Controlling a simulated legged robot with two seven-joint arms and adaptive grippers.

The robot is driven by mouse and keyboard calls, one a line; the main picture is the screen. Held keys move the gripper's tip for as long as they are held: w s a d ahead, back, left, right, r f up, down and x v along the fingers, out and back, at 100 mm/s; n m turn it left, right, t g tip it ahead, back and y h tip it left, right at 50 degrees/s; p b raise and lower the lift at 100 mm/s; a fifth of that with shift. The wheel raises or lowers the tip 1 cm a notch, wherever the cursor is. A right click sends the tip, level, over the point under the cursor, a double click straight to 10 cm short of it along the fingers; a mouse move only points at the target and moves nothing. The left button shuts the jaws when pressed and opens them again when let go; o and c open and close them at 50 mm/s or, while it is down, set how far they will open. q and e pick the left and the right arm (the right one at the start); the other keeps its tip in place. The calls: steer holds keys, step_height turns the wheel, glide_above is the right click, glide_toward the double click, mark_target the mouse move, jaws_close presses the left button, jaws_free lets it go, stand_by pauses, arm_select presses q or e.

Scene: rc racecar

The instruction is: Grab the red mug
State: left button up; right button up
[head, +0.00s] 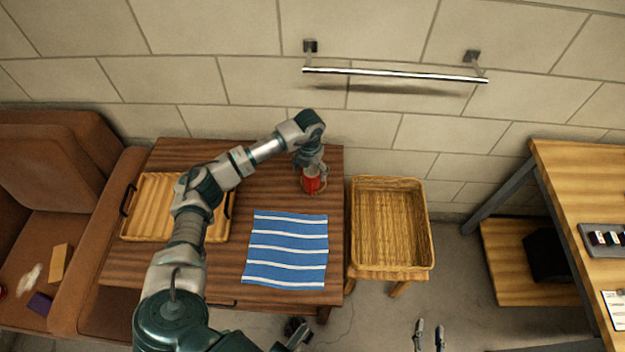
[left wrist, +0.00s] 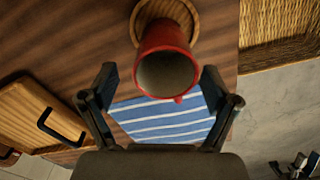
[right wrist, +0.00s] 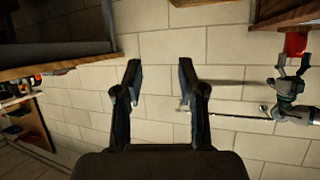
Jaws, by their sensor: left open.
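The red mug (head: 311,185) stands near the back right corner of the dark wooden table (head: 170,289), partly hidden by my left gripper (head: 312,168) above it. In the left wrist view the mug (left wrist: 165,45) stands on a round wooden coaster (left wrist: 186,8), with its open rim towards the camera. My left gripper (left wrist: 158,80) is open, with one finger on each side of the mug's rim and gaps between. My right gripper (head: 429,335) is open and empty, low in the head view and far from the mug. Its fingers (right wrist: 160,75) show apart in the right wrist view.
A blue-and-white striped cloth (head: 285,265) lies in front of the mug. A wooden tray (head: 150,222) with black handles sits at the table's left. A wicker basket (head: 431,235) stands right of the table. A metal wall bar (head: 395,74) is above; a brown sofa (head: 60,150) is at left.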

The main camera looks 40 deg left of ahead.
mark_target(312, 180)
arm_select(q)
steer(key=shift+d+f, duration=0.3)
step_height(312, 180, down, 5)
steer(key=shift+w+r+b, duration=0.1)
steer(key=shift+r+b, duration=0.1)
steer(key=shift+b, duration=0.6)
steer(key=shift+a+f, duration=0.15)
steer(key=shift+a, duration=0.2)
steer(key=shift+d+r, duration=0.2)
steer(key=shift+d, duration=0.25)
steer(key=c, duration=1.1)
steer(key=shift+c, duration=1.2)
arm_select(e)
steer(key=r+t, duration=0.1)
steer(key=w+r+t, duration=0.1)
steer(key=w+r+t+y, duration=0.1)
steer(key=r, duration=0.1)
steer(key=shift+w+a, duration=0.15)
steer(key=shift+a, duration=0.25)
